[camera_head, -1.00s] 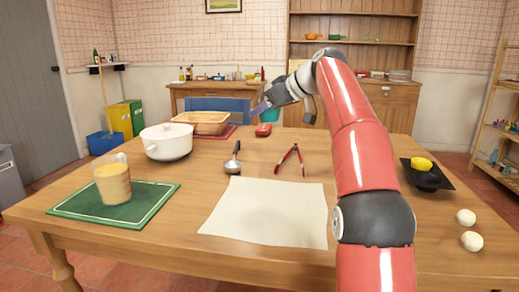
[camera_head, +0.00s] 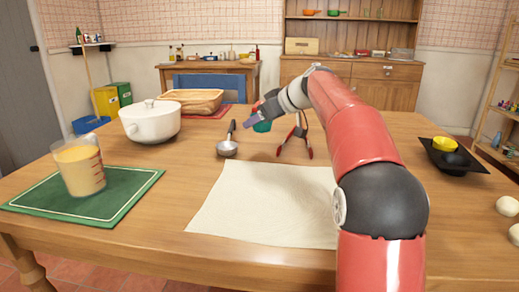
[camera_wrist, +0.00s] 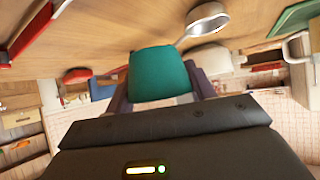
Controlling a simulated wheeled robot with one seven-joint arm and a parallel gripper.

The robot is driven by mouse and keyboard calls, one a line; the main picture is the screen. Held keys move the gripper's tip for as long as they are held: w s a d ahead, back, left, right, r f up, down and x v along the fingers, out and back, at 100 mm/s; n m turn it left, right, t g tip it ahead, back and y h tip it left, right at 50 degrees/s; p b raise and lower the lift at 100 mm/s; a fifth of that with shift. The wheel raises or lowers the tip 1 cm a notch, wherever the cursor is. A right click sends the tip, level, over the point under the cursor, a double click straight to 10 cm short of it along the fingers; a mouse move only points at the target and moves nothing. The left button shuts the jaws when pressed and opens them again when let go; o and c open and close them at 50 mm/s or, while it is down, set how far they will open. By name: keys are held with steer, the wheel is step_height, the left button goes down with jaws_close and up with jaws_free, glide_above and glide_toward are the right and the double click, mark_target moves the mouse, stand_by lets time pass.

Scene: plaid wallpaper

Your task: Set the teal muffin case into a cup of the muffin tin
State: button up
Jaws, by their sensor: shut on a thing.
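The teal muffin case (camera_wrist: 160,73) fills the middle of the wrist view, between my gripper's two fingers. In the head view the teal case (camera_head: 262,126) shows at the tip of my gripper (camera_head: 257,119), above the table near the ladle. My gripper is shut on the case and holds it clear of the tabletop. The dark muffin tin (camera_head: 476,166) lies at the table's right side, well to the right of my gripper. One of its cups holds a yellow case (camera_head: 445,144); the dark cup in front of it (camera_head: 455,160) looks empty.
Near my gripper lie a ladle (camera_head: 228,147) and red-handled tongs (camera_head: 295,140). A pale cloth (camera_head: 262,205) covers the front middle. A white pot (camera_head: 150,121), a basket (camera_head: 192,101) and a jug (camera_head: 80,168) on a green mat stand left. Pale balls (camera_head: 508,206) lie front right.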

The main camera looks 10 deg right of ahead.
steer(key=shift+f+b, duration=0.55)
steer(key=shift+f, duration=2.65)
steer(key=o, duration=1)
steer(key=shift+f, duration=0.1)
steer(key=shift+c, duration=0.2)
